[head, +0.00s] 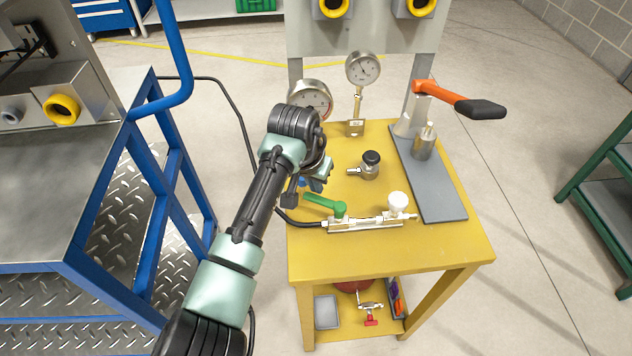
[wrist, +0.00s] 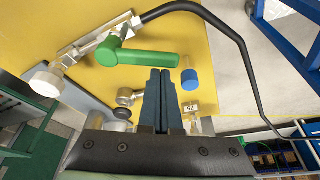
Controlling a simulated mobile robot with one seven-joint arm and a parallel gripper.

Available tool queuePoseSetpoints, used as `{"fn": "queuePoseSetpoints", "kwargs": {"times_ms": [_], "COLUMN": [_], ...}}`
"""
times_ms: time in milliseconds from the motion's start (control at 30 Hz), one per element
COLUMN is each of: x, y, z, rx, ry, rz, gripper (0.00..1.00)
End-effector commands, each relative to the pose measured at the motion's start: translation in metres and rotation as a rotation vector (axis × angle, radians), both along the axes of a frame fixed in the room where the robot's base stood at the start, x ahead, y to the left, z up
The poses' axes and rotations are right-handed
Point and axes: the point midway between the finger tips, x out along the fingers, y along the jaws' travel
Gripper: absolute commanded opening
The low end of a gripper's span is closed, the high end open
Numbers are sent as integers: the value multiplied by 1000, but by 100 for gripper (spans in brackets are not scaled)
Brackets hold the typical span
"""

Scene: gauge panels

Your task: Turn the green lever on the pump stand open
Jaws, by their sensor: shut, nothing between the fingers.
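The green lever (head: 325,204) sits on a silver valve body (head: 365,224) on the yellow pump stand (head: 440,262). It points left and slightly back from its pivot, at an angle to the body. In the wrist view the green lever (wrist: 140,57) lies just beyond my fingertips. My gripper (head: 318,187) is shut and empty, behind the lever and partly hidden by my arm. Its closed fingers (wrist: 159,73) point at the lever's middle and free end; I cannot tell whether they touch it. A white knob (head: 398,200) stands at the valve body's right end.
A black hose (head: 245,135) runs from the valve's left end. A blue cap (wrist: 190,80) is beside my fingers. A black-knobbed fitting (head: 370,160), gauges (head: 362,68) and an orange pump handle (head: 440,93) stand behind. A blue-framed cart (head: 150,150) is left.

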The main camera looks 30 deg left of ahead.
Motion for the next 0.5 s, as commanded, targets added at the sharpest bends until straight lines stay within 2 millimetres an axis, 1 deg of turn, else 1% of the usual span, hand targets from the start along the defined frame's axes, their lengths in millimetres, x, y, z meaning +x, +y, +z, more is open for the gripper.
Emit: {"fn": "queuePoseSetpoints", "kwargs": {"times_ms": [500], "x": [-5], "y": [0], "z": [2], "rx": [-2], "ry": [0], "rz": [87], "gripper": [0]}}
